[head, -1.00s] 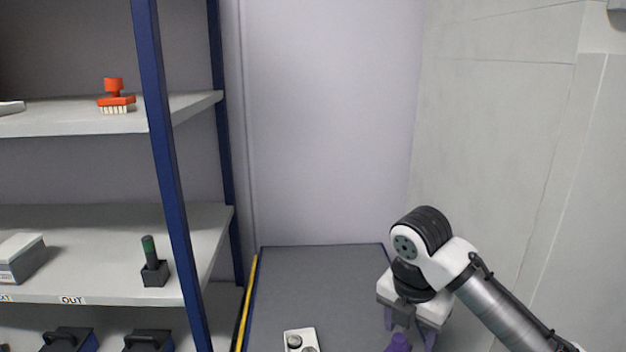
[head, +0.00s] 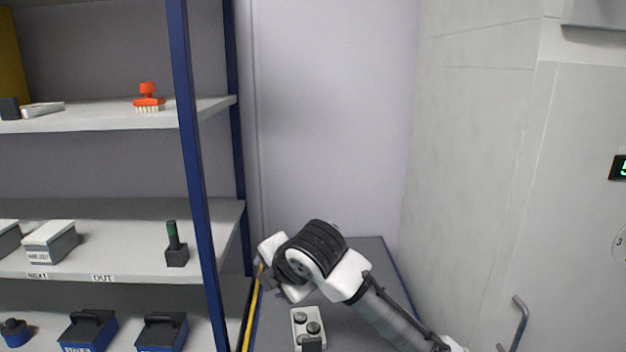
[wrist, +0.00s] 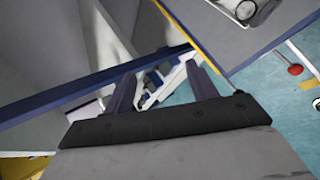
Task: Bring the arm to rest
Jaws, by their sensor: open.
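My arm's white and black wrist (head: 312,255) is in the lower middle of the head view, above the left part of the grey bench top (head: 365,262). My gripper (wrist: 160,75) shows in the wrist view with its two purple fingers spread apart. Nothing is held between them; blue and white parts and floor show beyond. The fingers cannot be made out in the head view.
A shelf with a blue post (head: 188,140) stands left of the arm. It bears a red brush (head: 148,99), a black holder with a green-banded handle (head: 176,250) and grey boxes. A large grey cabinet (head: 570,200) stands right.

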